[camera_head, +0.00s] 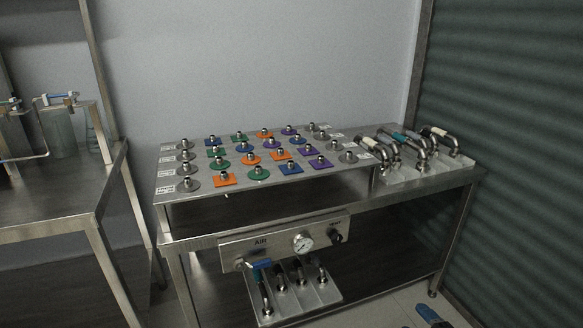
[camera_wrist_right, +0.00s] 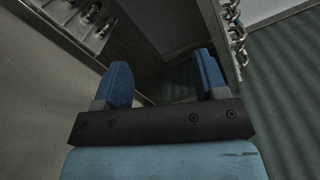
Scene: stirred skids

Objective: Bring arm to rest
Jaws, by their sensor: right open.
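My right gripper (camera_wrist_right: 164,80) shows in the right wrist view with its two blue fingers spread apart and nothing between them. In the head view, a small blue and dark piece at the lower right edge (camera_head: 430,314) looks like part of this gripper, low and in front of the bench's right end. It seems apart from the bench. My left gripper and arm are not in view.
A steel bench (camera_head: 200,233) carries a raised plate (camera_head: 222,190) of coloured fittings and, at right, a block of hoses with metal elbows (camera_head: 405,176). An air panel (camera_head: 284,244) with a gauge hangs in front. A ribbed dark wall (camera_head: 510,110) stands close at right.

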